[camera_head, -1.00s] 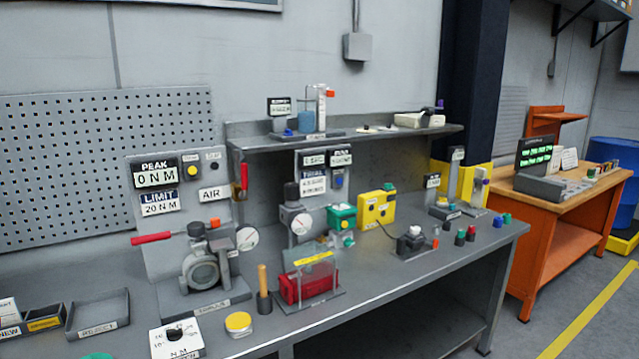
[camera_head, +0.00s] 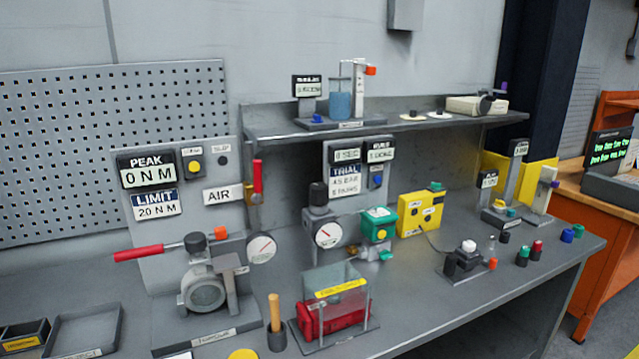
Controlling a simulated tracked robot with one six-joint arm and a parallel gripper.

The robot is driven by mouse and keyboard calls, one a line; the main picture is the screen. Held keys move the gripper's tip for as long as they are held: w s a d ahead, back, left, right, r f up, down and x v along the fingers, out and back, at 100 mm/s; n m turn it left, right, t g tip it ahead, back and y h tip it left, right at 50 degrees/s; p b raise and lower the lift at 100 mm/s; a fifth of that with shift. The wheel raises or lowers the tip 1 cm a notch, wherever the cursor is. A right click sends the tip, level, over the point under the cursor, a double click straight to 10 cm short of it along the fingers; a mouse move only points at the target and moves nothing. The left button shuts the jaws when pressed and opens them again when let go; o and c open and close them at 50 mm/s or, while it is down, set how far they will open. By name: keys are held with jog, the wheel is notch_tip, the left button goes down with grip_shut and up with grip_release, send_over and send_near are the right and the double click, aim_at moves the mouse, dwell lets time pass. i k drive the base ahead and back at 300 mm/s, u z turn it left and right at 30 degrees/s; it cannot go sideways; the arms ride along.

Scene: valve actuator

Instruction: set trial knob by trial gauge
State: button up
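The trial station stands mid-bench. Its back panel carries a TRIAL display (camera_head: 345,181) with small text I cannot read surely. Below it a round white trial gauge (camera_head: 328,235) with a red needle sits on a grey regulator body. A dark upright knob (camera_head: 318,195) tops that regulator, just above the gauge; I take it as the trial knob. A green box (camera_head: 379,224) with a yellow button is to its right. My gripper is not in view, and nothing touches the knob.
Left is a valve rig (camera_head: 205,285) with a red-handled lever (camera_head: 140,253) and another gauge (camera_head: 261,248). A clear guard over a red block (camera_head: 333,312) stands in front of the trial station. A shelf (camera_head: 300,135) runs behind. A yellow box (camera_head: 420,212) is at right.

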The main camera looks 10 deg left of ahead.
aim_at(318, 193)
jog(key=u, duration=0.55)
jog(key=i, duration=0.85)
jog(key=u, duration=0.65)
